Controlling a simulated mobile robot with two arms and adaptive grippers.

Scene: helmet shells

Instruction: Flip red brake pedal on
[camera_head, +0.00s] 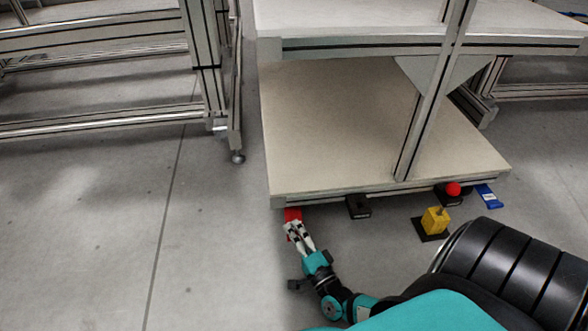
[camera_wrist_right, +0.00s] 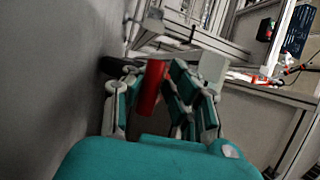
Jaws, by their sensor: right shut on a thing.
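The red brake pedal (camera_head: 292,214) is at the front left corner of the workbench's lower shelf, close to the floor. My right gripper (camera_head: 294,230) reaches it from below in the head view, and its fingers partly cover it. In the right wrist view the red pedal (camera_wrist_right: 150,89) stands tilted between the fingers of the right gripper (camera_wrist_right: 158,85), which are shut on it. Whether the pedal is up or down cannot be told. My left gripper is not in view.
The shelf (camera_head: 330,130) of the workbench lies just above the pedal. A black pedal block (camera_head: 358,207), a yellow block (camera_head: 435,220), a red ball-shaped knob (camera_head: 453,189) and a blue piece (camera_head: 487,196) sit to the right. The floor (camera_head: 90,220) at left is clear.

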